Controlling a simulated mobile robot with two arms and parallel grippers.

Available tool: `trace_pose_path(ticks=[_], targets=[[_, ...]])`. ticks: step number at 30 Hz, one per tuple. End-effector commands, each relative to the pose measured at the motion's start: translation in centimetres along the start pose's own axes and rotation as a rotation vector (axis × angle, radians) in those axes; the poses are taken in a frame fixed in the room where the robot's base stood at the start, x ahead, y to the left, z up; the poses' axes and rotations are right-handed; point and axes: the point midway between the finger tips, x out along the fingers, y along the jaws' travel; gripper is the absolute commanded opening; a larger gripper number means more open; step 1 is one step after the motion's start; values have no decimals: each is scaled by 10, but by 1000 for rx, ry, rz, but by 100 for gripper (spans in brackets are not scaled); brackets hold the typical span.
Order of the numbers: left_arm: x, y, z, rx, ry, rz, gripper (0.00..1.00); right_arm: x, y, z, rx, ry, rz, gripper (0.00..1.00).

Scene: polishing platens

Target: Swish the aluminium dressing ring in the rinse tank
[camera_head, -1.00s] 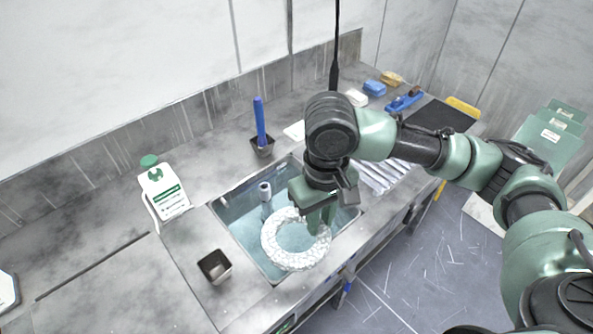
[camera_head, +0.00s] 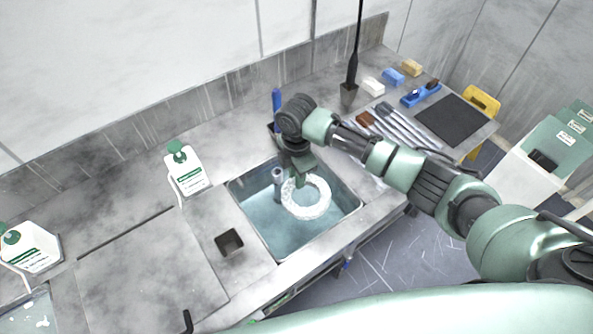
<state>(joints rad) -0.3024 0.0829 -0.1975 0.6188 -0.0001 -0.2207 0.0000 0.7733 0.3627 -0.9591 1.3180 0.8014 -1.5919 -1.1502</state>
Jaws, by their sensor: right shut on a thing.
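The aluminium dressing ring (camera_head: 318,209), pale and mottled, is in the rinse tank (camera_head: 271,232), a rectangular sink of blue-tinted water set in the steel bench. It is near the tank's back half, and I cannot tell how deep it sits in the water. My right gripper (camera_head: 299,181) is shut on the ring's back left rim, reaching down over the tank's back edge. Its fingertips are partly hidden. A grey upright pipe (camera_head: 277,186) stands in the tank just left of the ring, with a narrow gap. My left gripper is not in view.
A small dark square cup (camera_head: 229,242) stands left of the tank. A white bottle with a green cap (camera_head: 185,170) is behind it. A blue-handled brush (camera_head: 277,98) stands behind my right wrist. Tools (camera_head: 402,127) and a black mat (camera_head: 452,120) lie to the right.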

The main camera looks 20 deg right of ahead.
Motion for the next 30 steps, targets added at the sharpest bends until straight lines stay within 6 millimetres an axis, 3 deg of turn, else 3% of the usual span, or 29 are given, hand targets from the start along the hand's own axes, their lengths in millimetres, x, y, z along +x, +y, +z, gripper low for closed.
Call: trace_pose_path(ticks=[3,8,23,30], targets=[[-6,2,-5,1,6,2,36,3,1,-1,-82,1,1,0],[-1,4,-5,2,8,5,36,13,1,-1,-119,1,3,0],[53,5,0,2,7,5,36,67,1,0,-117,0,4,0],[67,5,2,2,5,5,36,92,1,-1,-118,1,1,0]])
